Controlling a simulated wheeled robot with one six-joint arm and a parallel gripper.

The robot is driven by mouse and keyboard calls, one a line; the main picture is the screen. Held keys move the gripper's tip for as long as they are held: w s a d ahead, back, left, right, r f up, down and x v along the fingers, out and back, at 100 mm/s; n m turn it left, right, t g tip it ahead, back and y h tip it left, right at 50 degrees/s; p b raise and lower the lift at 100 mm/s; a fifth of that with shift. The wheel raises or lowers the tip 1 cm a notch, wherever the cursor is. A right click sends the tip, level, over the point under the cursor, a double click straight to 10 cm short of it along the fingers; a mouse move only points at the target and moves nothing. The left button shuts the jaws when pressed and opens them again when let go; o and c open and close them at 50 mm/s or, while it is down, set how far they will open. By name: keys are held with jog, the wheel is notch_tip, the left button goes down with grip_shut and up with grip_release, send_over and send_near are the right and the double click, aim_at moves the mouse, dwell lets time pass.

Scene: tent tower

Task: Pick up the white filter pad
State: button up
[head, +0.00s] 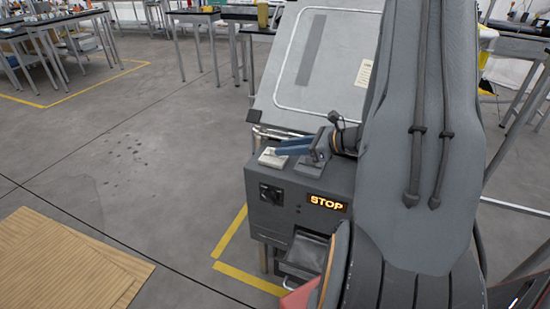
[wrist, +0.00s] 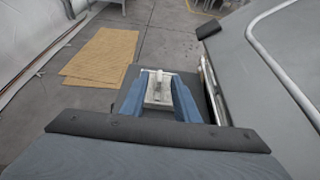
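The white filter pad (head: 272,158) lies on the top left corner of a grey machine box (head: 290,188) in the head view. It looks like a small pale block with a raised part on top. In the wrist view the pad (wrist: 159,95) shows between the two blue fingers of my gripper (wrist: 160,76). The fingers are spread apart. In the head view my gripper (head: 292,147) reaches in from the right, its fingers just above and beside the pad. I see no clear grip on it; contact is too small to tell.
The box has a lit STOP sign (head: 327,202), a dark knob (head: 270,193) and an open drawer (head: 303,258). A large tilted grey panel (head: 325,65) rises behind it. Brown boards (head: 65,265) lie on the floor at left. The floor between is clear.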

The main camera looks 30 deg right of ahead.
aim_at(269, 158)
jog(key=shift+x, duration=1.4)
jog(key=shift+f, duration=0.1)
grip_shut()
